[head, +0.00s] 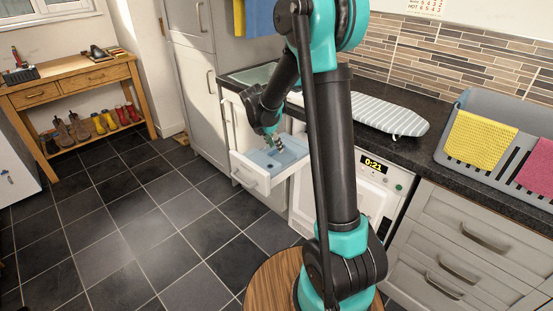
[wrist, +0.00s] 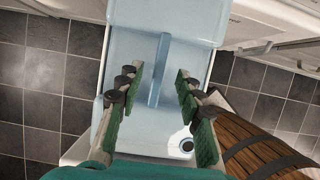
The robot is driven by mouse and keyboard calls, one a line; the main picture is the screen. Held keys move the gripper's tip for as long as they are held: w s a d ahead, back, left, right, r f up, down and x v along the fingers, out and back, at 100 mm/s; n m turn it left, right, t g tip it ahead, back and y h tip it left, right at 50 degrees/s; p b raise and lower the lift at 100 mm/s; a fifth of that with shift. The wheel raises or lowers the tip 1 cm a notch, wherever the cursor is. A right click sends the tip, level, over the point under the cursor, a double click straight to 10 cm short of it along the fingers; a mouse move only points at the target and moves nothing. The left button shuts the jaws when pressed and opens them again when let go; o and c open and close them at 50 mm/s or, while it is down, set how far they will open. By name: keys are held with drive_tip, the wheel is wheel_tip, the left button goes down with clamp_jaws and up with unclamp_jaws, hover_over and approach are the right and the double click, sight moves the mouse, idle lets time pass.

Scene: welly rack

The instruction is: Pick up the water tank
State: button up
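The water tank (head: 287,156) is a pale blue container in the pulled-out white drawer (head: 250,176). In the wrist view the tank (wrist: 215,28) fills the middle, with a narrow raised blue bar (wrist: 160,58) along its centre and a dark round opening near its lower right. My gripper (head: 274,141) is over the tank, pointing down. In the wrist view my gripper (wrist: 157,80) is open, with one green-padded finger on each side of the bar and a gap to both. I cannot tell how far down the fingers reach relative to the bar.
The appliance (head: 374,185) with the lit display is right of the drawer, under the dark worktop (head: 405,155). A striped ironing board (head: 390,113) and a grey rack (head: 470,150) with cloths stand on top. A round wooden top (head: 270,280) is close in front. Tiled floor left is clear.

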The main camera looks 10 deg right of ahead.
sight(276, 157)
drive_tip(key=shift+x, duration=1.8)
drive_tip(key=shift+a+f, duration=0.1)
drive_tip(key=shift+c, duration=0.5)
clamp_jaws()
